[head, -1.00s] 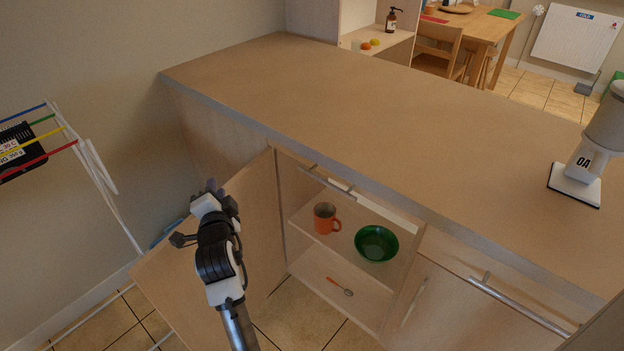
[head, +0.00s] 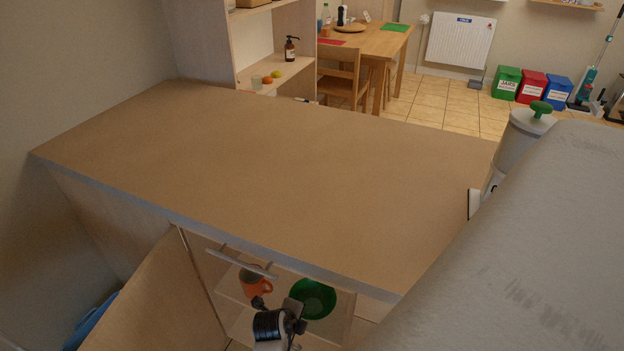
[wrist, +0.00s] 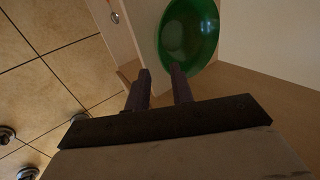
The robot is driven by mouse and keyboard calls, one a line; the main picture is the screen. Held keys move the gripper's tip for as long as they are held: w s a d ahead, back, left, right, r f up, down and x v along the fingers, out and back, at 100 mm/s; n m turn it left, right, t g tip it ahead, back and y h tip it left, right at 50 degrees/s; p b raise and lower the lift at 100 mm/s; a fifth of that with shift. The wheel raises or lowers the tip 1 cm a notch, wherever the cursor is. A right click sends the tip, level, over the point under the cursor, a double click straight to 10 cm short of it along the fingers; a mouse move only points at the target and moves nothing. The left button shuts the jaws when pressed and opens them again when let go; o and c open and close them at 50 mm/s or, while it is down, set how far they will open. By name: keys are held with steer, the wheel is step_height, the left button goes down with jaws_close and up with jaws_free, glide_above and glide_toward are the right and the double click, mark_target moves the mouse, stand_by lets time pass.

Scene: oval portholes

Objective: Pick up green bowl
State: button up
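The green bowl (head: 314,298) sits on the shelf inside the open cabinet under the counter. It also shows in the wrist view (wrist: 190,36), just beyond my fingertips. My gripper (wrist: 160,74) is open, with a gap between its two fingers. The right finger overlaps the bowl's lower edge in that view; I cannot tell whether it touches. In the head view my wrist (head: 276,326) is in front of the cabinet opening, left of and below the bowl. The fingers are hard to make out there.
An orange mug (head: 256,284) stands left of the bowl on the shelf. The open cabinet door (head: 160,300) is at the left.

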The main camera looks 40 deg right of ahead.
mark_target(304, 317)
steer(key=p+x, duration=0.1)
steer(key=x, duration=0.9)
steer(key=shift+w+a+f, duration=0.1)
steer(key=shift+w+f, duration=0.05)
steer(key=shift+w, duration=0.05)
steer(key=shift+c, duration=0.4)
jaws_close()
